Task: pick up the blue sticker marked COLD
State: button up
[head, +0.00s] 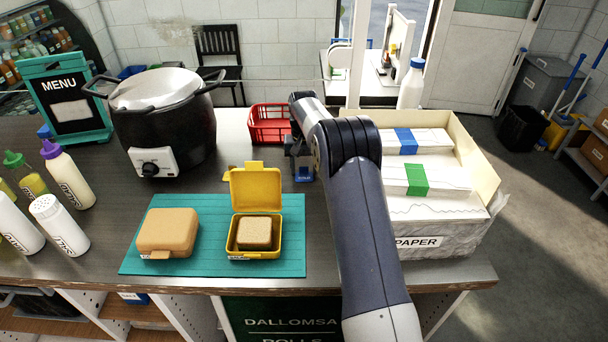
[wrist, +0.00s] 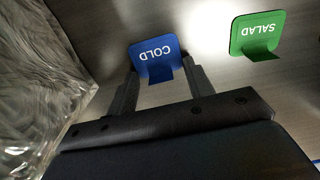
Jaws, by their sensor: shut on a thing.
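The blue sticker marked COLD (wrist: 152,54) is between the two fingers of my gripper (wrist: 160,68) in the wrist view, with its folded tab hanging between them. My gripper is shut on it. In the head view my gripper (head: 299,152) is low over the counter, behind the yellow box, and the blue sticker (head: 304,174) shows as a small patch under it. I cannot tell whether the sticker still touches the counter.
A green SALAD sticker (wrist: 257,34) is beside the blue one. Crinkled clear wrap (wrist: 38,75) is close at the wrist view's left. A red basket (head: 270,124), an open yellow box (head: 254,190) and a carton (head: 440,215) surround my gripper. A black cooker (head: 190,140) stands left.

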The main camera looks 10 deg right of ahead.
notch_tip(320, 180, up, 10)
jog(key=shift+b, duration=0.45)
